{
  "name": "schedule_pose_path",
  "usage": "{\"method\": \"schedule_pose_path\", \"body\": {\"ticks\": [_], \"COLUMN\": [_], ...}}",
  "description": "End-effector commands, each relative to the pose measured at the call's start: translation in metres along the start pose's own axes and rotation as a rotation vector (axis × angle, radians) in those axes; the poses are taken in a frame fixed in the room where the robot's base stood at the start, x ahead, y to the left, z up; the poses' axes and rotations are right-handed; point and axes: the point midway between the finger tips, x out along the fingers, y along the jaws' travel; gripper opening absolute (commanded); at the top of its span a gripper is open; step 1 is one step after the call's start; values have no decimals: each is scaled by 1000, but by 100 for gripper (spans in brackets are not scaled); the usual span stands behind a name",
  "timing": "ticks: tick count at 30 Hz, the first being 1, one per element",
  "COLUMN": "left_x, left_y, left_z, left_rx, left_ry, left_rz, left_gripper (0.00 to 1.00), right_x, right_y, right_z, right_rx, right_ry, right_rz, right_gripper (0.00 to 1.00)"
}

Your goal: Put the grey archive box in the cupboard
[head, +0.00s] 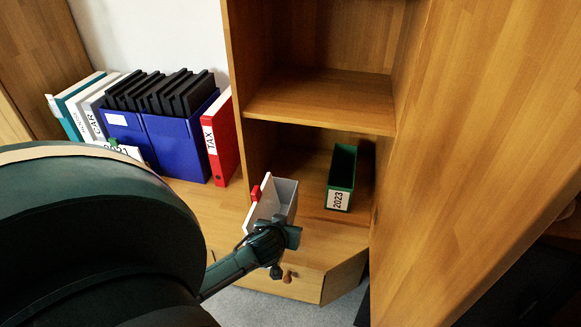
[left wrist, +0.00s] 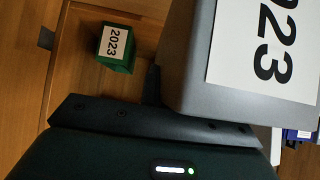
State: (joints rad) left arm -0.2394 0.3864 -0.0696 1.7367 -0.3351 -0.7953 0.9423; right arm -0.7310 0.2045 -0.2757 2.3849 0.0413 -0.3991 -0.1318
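The grey archive box (head: 285,190) is open-topped, with a red tab on its left side, at the front left of the cupboard's lower compartment. In the left wrist view the box (left wrist: 190,70) fills the upper right, its white label cut off and reading "023". My left gripper (head: 272,243) is at the box's near end and appears shut on its wall; one dark finger shows against the box edge, the other is hidden. Whether the box's underside touches the cupboard floor is hidden. The wooden cupboard (head: 320,118) stands open. My right gripper is not in view.
A green box labelled 2023 (head: 342,180) stands in the lower compartment, right of the grey box; it also shows in the left wrist view (left wrist: 117,50). A red TAX binder (head: 220,140) and blue boxes (head: 178,145) stand left of the cupboard. The upper shelf (head: 320,98) is bare.

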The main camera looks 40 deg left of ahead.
Motion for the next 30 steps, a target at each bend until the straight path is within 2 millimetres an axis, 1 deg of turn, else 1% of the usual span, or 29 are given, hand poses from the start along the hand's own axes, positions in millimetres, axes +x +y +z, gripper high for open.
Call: {"method": "schedule_pose_path", "body": {"ticks": [1,5,16,21,30], "left_x": [1,4,4,1,26], "left_y": [-5,-11,-11,-11,-11], "left_z": [2,8,8,7,-5], "left_rx": [-1,-4,-5,-8,-5], "left_ry": [6,7,8,7,11], "left_rz": [-4,-6,-6,-6,-6], "left_gripper": [0,0,0,0,0], "right_x": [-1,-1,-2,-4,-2], "right_y": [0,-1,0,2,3], "right_z": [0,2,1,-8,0], "right_rx": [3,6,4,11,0], "right_ry": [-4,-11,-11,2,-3], "right_rz": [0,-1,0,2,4], "right_gripper": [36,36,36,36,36]}}
